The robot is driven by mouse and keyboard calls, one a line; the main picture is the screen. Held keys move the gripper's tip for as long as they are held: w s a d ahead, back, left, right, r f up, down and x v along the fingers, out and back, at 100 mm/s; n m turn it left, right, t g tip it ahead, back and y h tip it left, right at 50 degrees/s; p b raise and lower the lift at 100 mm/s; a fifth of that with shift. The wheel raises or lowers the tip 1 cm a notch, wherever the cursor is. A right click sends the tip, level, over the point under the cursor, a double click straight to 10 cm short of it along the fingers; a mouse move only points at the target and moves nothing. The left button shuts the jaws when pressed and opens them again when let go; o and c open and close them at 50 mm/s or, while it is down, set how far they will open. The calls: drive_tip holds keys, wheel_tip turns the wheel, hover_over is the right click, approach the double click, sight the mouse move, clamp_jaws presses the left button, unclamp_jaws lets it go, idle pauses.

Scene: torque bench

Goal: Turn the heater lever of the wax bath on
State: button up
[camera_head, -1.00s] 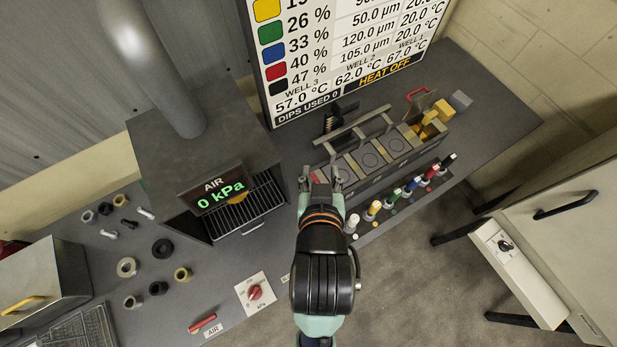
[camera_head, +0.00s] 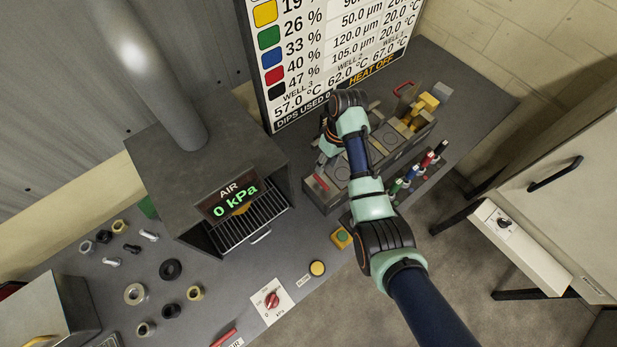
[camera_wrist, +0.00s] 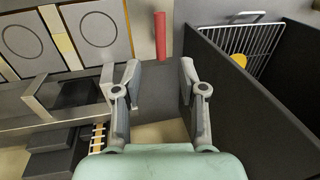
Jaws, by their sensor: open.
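The wax bath (camera_head: 411,146) is a long grey unit with round well lids, right of the oven-like box. A red lever (camera_head: 321,183) is on its left end in the head view. In the wrist view the red lever (camera_wrist: 160,35) stands beyond my gripper (camera_wrist: 160,76), roughly in line with the gap between its fingers. My gripper is open and empty, with the lever apart from the fingertips. In the head view my arm covers part of the bath and most of the gripper. The display board (camera_head: 330,45) reads HEAT OFF.
The dark oven-like box with a wire rack (camera_head: 250,217) stands left of the bath; its wall (camera_wrist: 255,95) is close on the gripper's right in the wrist view. Coloured-handled tools (camera_head: 427,163) stand before the bath. Nuts and rings (camera_head: 135,293) lie at left.

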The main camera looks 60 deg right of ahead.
sight(321, 180)
drive_tip(key=f, duration=0.2)
drive_tip(key=a+f, duration=0.1)
drive_tip(key=f, duration=0.2)
drive_tip(key=f+b, duration=0.1)
drive_tip(key=f, duration=0.1)
drive_tip(key=shift+w+a+f, duration=0.15)
drive_tip(key=shift+w+a, duration=0.1)
drive_tip(key=shift+w, duration=0.05)
clamp_jaws()
